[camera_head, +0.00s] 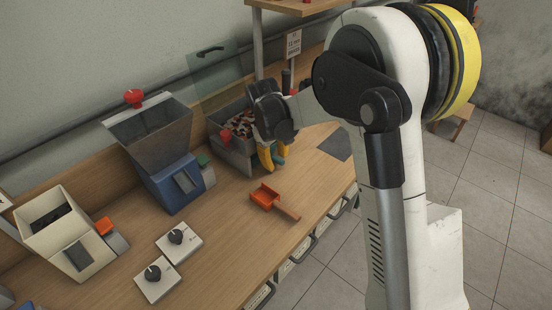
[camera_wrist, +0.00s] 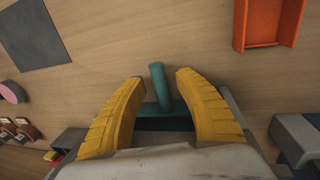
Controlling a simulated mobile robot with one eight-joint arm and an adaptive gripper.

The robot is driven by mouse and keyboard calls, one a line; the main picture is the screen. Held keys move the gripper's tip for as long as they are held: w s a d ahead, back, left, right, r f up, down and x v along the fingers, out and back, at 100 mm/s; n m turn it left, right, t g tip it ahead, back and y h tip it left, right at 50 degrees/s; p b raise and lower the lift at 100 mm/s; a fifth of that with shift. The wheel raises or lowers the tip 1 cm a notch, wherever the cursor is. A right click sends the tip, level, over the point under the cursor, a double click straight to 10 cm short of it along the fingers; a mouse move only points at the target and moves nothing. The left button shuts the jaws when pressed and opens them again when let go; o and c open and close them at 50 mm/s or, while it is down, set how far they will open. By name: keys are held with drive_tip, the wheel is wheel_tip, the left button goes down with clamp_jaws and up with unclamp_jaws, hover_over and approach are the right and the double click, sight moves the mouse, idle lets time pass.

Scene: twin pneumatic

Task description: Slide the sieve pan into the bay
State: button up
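A teal handle, which looks like the sieve pan's (camera_wrist: 159,88), lies between my fingers in the wrist view. Its wider teal part runs back under my gripper and is mostly hidden. In the head view the teal piece (camera_head: 279,150) shows only as a small patch at the fingers. My gripper (camera_wrist: 157,77) has yellow fingers on both sides of the handle, open, with gaps visible. In the head view my gripper (camera_head: 271,166) points down in front of a grey hopper machine (camera_head: 238,158) holding brown and pale pieces. The bay itself cannot be made out.
An orange scoop (camera_head: 265,197) lies on the wooden bench in front. A blue-based hopper (camera_head: 172,183) stands to the left, with a cream machine (camera_head: 66,233) and two knob boxes (camera_head: 179,243) farther left. A dark mat (camera_head: 337,145) lies to the right.

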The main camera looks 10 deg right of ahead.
drive_tip(key=shift+s+f, duration=0.15)
drive_tip(key=shift+f, duration=0.05)
wheel_tip(320, 180, up, 12)
drive_tip(key=s+a, duration=0.1)
drive_tip(key=a, duration=0.1)
drive_tip(key=s+d+r+m+t+y, duration=0.1)
drive_tip(key=s+d+r+m, duration=0.15)
drive_tip(key=s, duration=0.35)
drive_tip(key=s+d+r+m+t, duration=0.1)
drive_tip(key=s+d+r, duration=0.1)
drive_tip(key=s+r, duration=0.3)
drive_tip(key=s+d+f+m+t, duration=0.1)
drive_tip(key=s+f+m+t, duration=0.1)
drive_tip(key=s, duration=0.5)
drive_tip(key=s+d+f+m+t, duration=0.1)
drive_tip(key=s+f, duration=0.1)
drive_tip(key=s, duration=0.5)
drive_tip(key=shift+f+m+t+y, duration=0.35)
drive_tip(key=shift+t+y, duration=0.05)
